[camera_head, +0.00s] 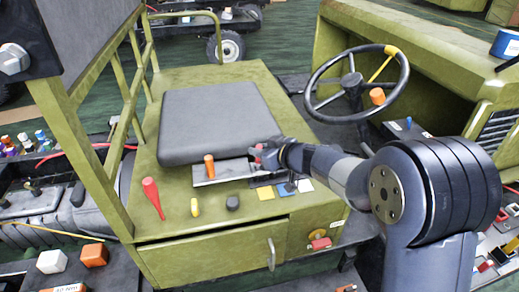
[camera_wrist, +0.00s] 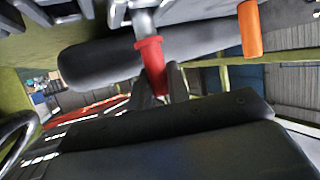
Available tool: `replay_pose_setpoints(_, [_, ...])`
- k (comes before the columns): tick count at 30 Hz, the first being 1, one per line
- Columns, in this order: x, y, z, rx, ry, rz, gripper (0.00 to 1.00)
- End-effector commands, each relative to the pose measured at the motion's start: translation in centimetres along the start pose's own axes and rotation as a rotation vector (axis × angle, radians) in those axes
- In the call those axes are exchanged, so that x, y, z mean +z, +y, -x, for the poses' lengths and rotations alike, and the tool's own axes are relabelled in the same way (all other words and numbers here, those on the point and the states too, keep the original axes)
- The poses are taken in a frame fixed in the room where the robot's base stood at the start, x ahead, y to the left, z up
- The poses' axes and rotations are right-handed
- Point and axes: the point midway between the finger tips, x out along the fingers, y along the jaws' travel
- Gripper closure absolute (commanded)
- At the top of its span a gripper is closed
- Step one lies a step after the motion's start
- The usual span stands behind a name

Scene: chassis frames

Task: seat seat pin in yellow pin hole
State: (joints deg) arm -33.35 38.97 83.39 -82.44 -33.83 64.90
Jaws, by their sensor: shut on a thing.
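My gripper (camera_head: 262,151) is at the front edge of the black seat cushion, over the right end of the metal bracket. In the wrist view its dark fingers (camera_wrist: 160,97) are closed around the red handle of a pin (camera_wrist: 151,62). The pin has a red collar and a grey metal end beyond it. In the head view only a little red of this pin (camera_head: 258,148) shows beside the fingers. A yellow square (camera_head: 265,193) lies on the green deck in front of the bracket. I cannot make out a yellow pin hole, or whether the pin's tip is in anything.
An orange pin (camera_head: 209,167) stands upright in the metal bracket (camera_head: 228,170), left of my gripper; it also shows in the wrist view (camera_wrist: 250,28). A red-handled tool (camera_head: 152,196), a yellow peg (camera_head: 195,207) and a black knob (camera_head: 232,202) are at the deck's front. The steering wheel (camera_head: 400,72) is behind.

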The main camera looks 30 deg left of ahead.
Motion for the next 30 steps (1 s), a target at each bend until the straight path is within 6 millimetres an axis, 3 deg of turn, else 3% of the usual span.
replay_pose_setpoints(8, [0.2,0.0,-0.1,0.000,0.001,0.000,1.00])
replay_pose_setpoints(9, [0.3,0.0,-0.1,0.000,0.000,0.000,0.82])
replay_pose_setpoints(17, [0.2,0.0,-0.1,0.000,0.000,0.000,0.61])
replay_pose_setpoints(26, [-0.2,0.0,0.1,0.000,0.001,0.001,0.61])
replay_pose_setpoints(30, [-0.1,0.1,1.4,0.002,0.002,0.000,0.61])
